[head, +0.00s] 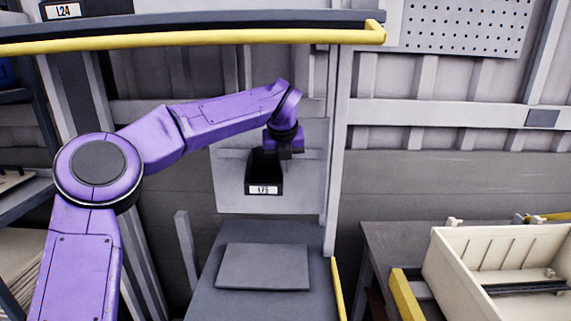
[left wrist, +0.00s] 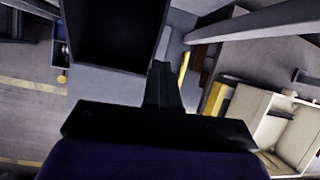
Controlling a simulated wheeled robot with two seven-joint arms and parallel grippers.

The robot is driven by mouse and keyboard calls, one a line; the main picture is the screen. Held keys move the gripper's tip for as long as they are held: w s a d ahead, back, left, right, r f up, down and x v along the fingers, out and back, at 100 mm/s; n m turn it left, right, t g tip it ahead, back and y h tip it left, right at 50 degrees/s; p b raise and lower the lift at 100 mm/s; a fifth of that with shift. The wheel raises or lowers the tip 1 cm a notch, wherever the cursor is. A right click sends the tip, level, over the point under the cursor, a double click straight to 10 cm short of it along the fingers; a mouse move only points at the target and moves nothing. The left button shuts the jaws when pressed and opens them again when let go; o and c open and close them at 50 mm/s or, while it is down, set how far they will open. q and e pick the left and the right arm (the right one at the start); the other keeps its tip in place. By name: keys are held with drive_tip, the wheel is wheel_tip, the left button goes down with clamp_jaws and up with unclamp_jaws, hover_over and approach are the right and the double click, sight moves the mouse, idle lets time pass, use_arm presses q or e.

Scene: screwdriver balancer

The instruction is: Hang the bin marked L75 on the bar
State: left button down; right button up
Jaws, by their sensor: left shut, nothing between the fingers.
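The black bin (head: 264,172) has a white front label that reads L75. It is upright in front of a pale panel (head: 310,185), above a grey surface. A thin horizontal line crosses the panel behind its upper part; I cannot tell whether this is the bar or whether the bin hangs on it. My left gripper (head: 285,153) is shut and empty at the bin's upper right side. In the left wrist view, the closed fingers (left wrist: 163,82) point up beside the dark open bin (left wrist: 112,30). Whether they touch it is unclear. My right gripper is out of view.
A yellow-edged shelf (head: 200,42) crosses above my arm and carries a bin marked L24 (head: 62,11). A grey stand (head: 262,266) with a flat plate is below. A cream crate (head: 455,270) stands at right. Dark shelving (head: 25,195) is at left.

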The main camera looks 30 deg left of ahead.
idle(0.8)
use_arm(q)
drive_tip(key=c, duration=1.4)
unclamp_jaws()
drive_tip(key=shift+o, duration=0.2)
drive_tip(key=b+v, duration=0.1)
drive_tip(key=v, duration=0.6)
drive_tip(key=shift+r, duration=0.25)
drive_tip(key=shift+d, duration=0.1)
